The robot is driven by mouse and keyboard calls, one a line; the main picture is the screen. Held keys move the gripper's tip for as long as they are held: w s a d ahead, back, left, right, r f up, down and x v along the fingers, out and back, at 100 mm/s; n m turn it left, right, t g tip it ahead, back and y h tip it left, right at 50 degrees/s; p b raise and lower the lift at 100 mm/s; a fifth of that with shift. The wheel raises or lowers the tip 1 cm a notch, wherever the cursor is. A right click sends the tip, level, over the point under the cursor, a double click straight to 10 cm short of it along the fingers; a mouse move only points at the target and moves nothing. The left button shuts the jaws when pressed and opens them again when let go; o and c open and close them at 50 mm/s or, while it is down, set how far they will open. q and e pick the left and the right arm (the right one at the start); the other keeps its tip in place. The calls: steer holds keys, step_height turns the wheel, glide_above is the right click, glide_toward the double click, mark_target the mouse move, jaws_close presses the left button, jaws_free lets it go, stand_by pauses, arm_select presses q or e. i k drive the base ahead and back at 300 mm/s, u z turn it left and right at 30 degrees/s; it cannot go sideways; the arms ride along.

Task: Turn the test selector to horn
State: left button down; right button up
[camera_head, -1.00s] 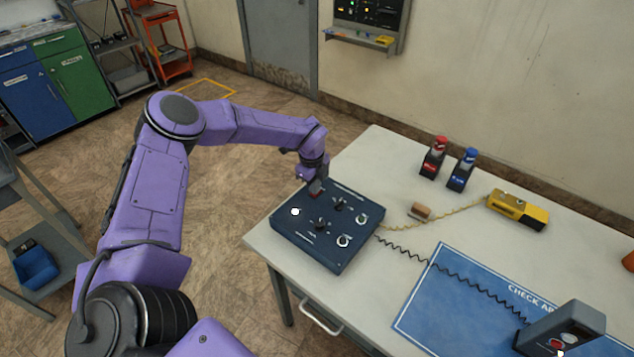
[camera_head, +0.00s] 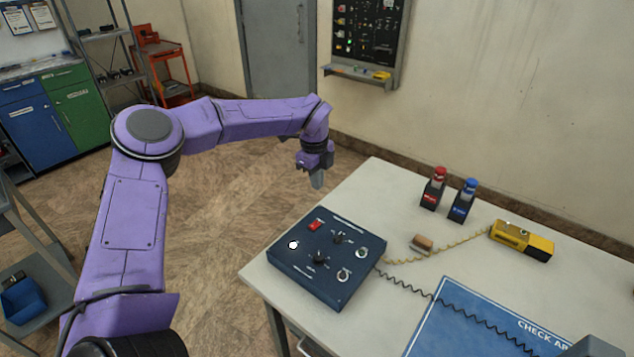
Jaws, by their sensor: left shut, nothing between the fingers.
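The dark blue trainer box (camera_head: 300,277) sits at the left end of the table. Its top carries two black selector knobs, an upper one (camera_head: 338,238) and a lower one (camera_head: 320,258). The labels are too small to read, so I cannot tell which knob is the test selector or where it points. A red switch (camera_head: 316,225), a white round light (camera_head: 293,245) and two round silver fittings (camera_head: 361,253) are also on the top. My left gripper (camera_head: 317,181) is shut and empty, above and beyond the box's far edge, touching nothing. My right gripper is not in view.
On the table (camera_head: 391,207) stand red-capped (camera_head: 434,190) and blue-capped (camera_head: 463,201) holders, a small brown block (camera_head: 421,244), a yellow device (camera_head: 520,241) and a blue mat (camera_head: 450,322). Coiled cords run from the box. A wall panel (camera_head: 368,35) hangs behind.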

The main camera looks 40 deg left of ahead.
mark_target(338, 239)
steer(key=k, duration=1)
